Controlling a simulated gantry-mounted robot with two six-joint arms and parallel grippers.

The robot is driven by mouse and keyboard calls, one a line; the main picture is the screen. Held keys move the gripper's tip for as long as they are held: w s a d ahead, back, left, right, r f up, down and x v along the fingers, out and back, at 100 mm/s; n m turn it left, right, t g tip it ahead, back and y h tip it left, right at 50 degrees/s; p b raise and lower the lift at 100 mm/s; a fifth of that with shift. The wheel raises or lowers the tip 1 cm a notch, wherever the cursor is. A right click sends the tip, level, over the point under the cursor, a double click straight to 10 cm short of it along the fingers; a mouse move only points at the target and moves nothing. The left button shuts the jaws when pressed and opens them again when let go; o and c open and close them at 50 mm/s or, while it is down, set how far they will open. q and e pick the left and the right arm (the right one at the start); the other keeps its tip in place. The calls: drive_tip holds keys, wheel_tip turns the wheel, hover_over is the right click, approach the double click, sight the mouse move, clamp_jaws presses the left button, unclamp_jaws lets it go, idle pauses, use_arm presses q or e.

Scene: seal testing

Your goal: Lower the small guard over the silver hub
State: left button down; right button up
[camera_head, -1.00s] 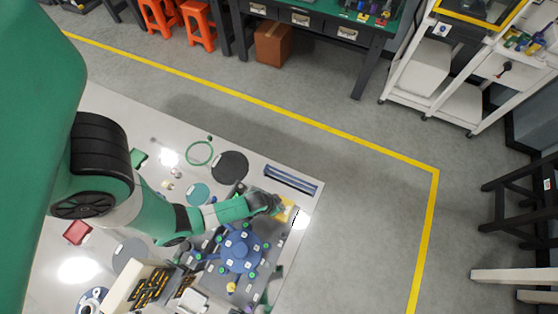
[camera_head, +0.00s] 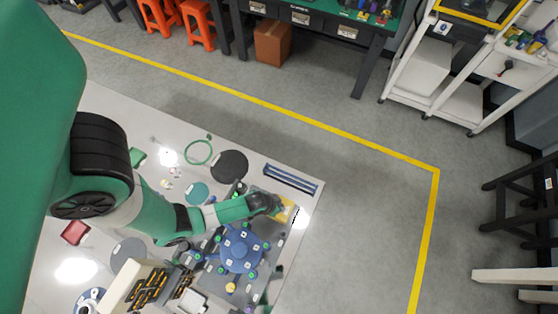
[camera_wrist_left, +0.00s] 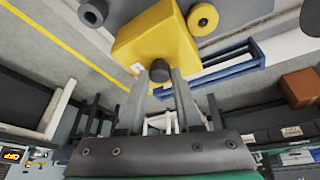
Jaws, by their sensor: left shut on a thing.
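The yellow small guard (camera_wrist_left: 155,42) is a blocky cover with a dark round knob (camera_wrist_left: 162,72) in the left wrist view. My left gripper (camera_wrist_left: 163,85) has its two grey fingers on either side of that knob and is shut on it. In the head view the gripper (camera_head: 276,207) is at the table's right part, with the yellow guard (camera_head: 287,211) partly showing beside it. I cannot make out the silver hub for certain. My right gripper is not in view.
A blue hub with several arms (camera_head: 240,250) stands close below the gripper. A blue rail frame (camera_head: 290,180) lies near the table's edge. A dark disc (camera_head: 230,165) and green ring (camera_head: 198,152) lie further left.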

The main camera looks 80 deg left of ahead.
use_arm(q)
drive_tip(key=shift+f+b, duration=0.4)
drive_tip(key=shift+f, duration=0.2)
idle(0.7)
drive_tip(key=c, duration=0.5)
unclamp_jaws()
wheel_tip(320, 180, up, 9)
drive_tip(key=p, duration=0.9)
drive_tip(key=shift+r, duration=0.1)
